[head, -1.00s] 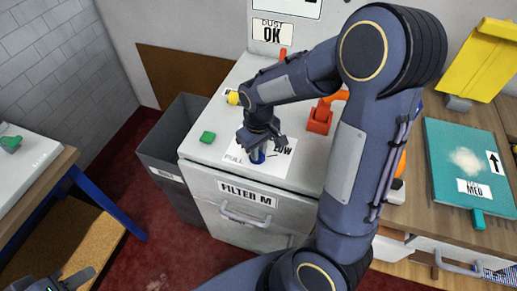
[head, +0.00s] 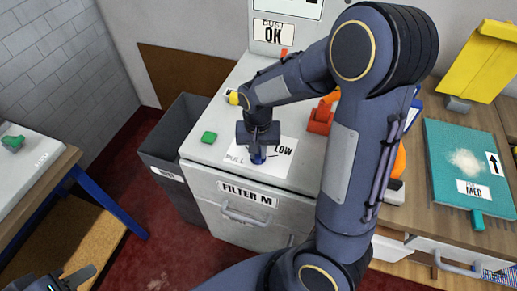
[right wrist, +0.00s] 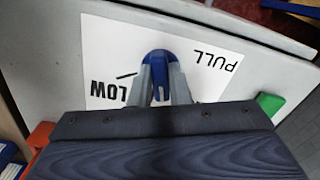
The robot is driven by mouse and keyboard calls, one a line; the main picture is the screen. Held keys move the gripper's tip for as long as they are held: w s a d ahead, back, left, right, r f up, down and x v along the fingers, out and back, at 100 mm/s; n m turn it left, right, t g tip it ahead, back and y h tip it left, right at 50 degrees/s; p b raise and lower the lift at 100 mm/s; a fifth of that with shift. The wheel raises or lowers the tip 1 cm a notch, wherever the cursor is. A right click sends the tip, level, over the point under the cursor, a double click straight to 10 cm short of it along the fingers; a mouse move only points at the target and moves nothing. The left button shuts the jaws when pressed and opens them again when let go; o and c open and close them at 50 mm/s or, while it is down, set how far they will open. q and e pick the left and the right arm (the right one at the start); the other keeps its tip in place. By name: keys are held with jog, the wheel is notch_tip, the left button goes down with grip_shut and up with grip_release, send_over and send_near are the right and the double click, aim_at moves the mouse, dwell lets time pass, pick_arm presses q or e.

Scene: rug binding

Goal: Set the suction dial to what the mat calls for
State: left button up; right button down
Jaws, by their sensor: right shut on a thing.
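The blue suction dial (head: 258,157) sits on a white card (head: 280,164) on top of the grey cabinet. The card reads PULL and LOW; a short dark tick is beside LOW. My right gripper (head: 258,151) is shut on the dial from above. In the right wrist view, its fingers (right wrist: 160,88) close on the blue dial (right wrist: 160,60). Fingers and wrist hide part of the dial and card. The teal mat (head: 455,150) lies on the wooden bench at right, with a MED label, an arrow and pale powder. My left gripper (head: 65,281) shows only partly at bottom left.
A green block (head: 209,137) and a yellow knob (head: 232,97) are on the cabinet (head: 205,157). An orange-red part (head: 320,118) stands right of the card. A grey bin (head: 172,135) is left of the cabinet. A yellow folder-like piece (head: 485,60) stands behind the mat.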

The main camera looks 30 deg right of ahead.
jog(key=shift+m+p, duration=0.3)
jog(key=shift+m, duration=1.7)
jog(key=c, duration=1.4)
grip_release()
jog(key=shift+o, duration=0.2)
jog(key=shift+r, duration=0.1)
notch_tip(320, 180, up, 8)
jog(key=shift+f, duration=0.15)
